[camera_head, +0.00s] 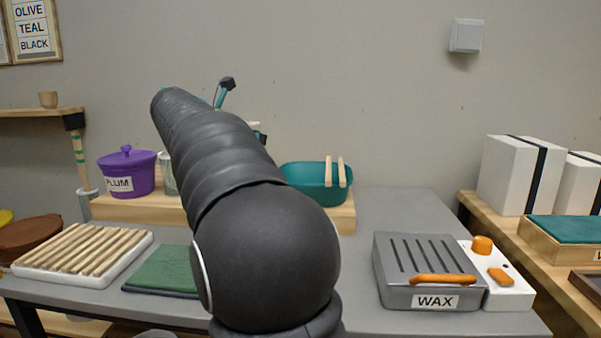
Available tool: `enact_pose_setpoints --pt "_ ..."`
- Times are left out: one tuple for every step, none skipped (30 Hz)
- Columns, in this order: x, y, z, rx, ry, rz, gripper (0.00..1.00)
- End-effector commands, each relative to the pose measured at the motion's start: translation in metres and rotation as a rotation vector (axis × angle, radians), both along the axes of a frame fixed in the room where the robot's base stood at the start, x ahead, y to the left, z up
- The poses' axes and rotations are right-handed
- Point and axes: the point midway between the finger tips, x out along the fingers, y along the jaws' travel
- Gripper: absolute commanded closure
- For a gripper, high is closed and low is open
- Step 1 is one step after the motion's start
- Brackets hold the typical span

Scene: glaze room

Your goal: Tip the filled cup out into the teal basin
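The teal basin (305,182) stands on a low wooden riser at the back of the grey table, right of my arm. Two pale wooden sticks lie over its right side. My dark arm reaches up and away and covers the basin's left end. A small dark and teal piece that looks like part of my gripper (225,88) shows past the arm's far end, above the riser. The rest of the gripper is hidden, so its fingers cannot be judged. I cannot make out the filled cup; a small pale and dark bit shows beside the arm, too hidden to name.
A purple lidded pot (128,174) labelled PLUM and a pale vessel (168,174) stand on the riser (345,214) left of my arm. A slatted rack (80,255) and green cloth (163,268) lie front left. A grey WAX unit (425,268) sits front right.

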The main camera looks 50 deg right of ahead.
Motion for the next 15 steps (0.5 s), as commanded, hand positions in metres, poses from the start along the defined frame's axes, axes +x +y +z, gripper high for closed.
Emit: enact_pose_setpoints --pt "-0.0001 -0.0001 0.0006 -0.001 -0.001 0.000 0.87" --pt "0.0000 0.0004 0.0007 -0.002 0.002 -0.005 0.87" --pt "-0.0001 0.0005 0.0011 0.001 0.001 -0.008 0.87" --pt "-0.0007 -0.0001 0.0016 0.004 -0.001 -0.007 0.87" --pt "-0.0011 -0.0003 0.0017 0.006 -0.004 -0.011 0.87" --pt "-0.0016 -0.0007 0.0021 0.012 -0.006 -0.014 0.87" --pt "-0.0022 -0.0014 0.0025 0.018 -0.010 -0.014 0.87" --pt "-0.0024 -0.0017 0.0025 0.025 -0.014 -0.015 0.87" --pt "-0.0030 -0.0023 0.0027 0.035 -0.022 -0.017 0.87" --pt "-0.0037 -0.0031 0.0032 0.043 -0.027 -0.017 0.87" --pt "-0.0042 -0.0037 0.0037 0.053 -0.034 -0.019 0.87" --pt "-0.0051 -0.0048 0.0044 0.067 -0.044 -0.020 0.87" --pt "-0.0059 -0.0059 0.0052 0.079 -0.053 -0.020 0.87" --pt "-0.0067 -0.0070 0.0055 0.092 -0.061 -0.021 0.87" --pt "-0.0075 -0.0081 0.0059 0.110 -0.074 -0.022 0.87"
